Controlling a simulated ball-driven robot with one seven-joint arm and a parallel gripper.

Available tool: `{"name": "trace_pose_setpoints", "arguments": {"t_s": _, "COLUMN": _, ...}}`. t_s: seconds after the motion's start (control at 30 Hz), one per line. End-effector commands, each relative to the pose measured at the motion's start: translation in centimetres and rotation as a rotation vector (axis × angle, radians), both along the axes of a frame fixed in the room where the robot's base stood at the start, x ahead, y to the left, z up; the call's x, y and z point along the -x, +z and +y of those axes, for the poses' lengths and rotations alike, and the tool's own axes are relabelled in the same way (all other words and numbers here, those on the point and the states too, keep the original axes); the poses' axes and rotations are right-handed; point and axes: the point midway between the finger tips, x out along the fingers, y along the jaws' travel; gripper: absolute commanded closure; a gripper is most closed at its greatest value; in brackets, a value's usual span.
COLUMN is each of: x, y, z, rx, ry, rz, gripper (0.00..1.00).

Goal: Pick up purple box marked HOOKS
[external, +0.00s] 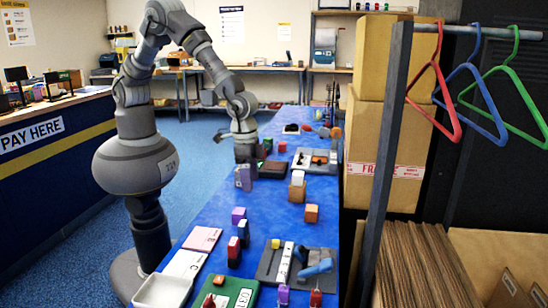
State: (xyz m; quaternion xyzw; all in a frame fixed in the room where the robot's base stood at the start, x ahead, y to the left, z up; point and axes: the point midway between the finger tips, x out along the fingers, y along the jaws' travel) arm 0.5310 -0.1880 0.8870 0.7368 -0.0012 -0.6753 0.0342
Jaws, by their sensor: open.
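A purple-grey box (243,178) stands upright on the blue table, directly under my gripper (246,160). My gripper points down and is open; whether its fingers reach beside the box or stay above it is too small to tell. A smaller purple block (238,214) sits nearer the camera, by a blue and white box (243,230). Another purple piece (283,294) stands at the near end of the table. No HOOKS lettering is readable on any of them.
The long blue table (265,210) holds an orange block (311,213), a wooden block with a white top (297,188), a red and black box (234,252), a grey tray (316,262) and a white bin (162,290). A rack with hangers (392,150) and tall cartons border the right side.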

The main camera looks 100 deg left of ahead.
Motion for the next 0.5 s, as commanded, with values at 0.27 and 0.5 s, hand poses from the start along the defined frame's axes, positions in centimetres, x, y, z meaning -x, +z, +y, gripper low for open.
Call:
{"name": "trace_pose_setpoints", "arguments": {"t_s": 0.27, "x": 3.0, "y": -7.1, "z": 0.0, "rx": -0.051, "ry": 0.009, "rz": 0.094, "gripper": 0.26}}
{"name": "trace_pose_setpoints", "arguments": {"t_s": 0.5, "x": 3.2, "y": -9.8, "z": 0.1, "rx": -0.05, "ry": 0.008, "rz": 0.092, "gripper": 0.26}}
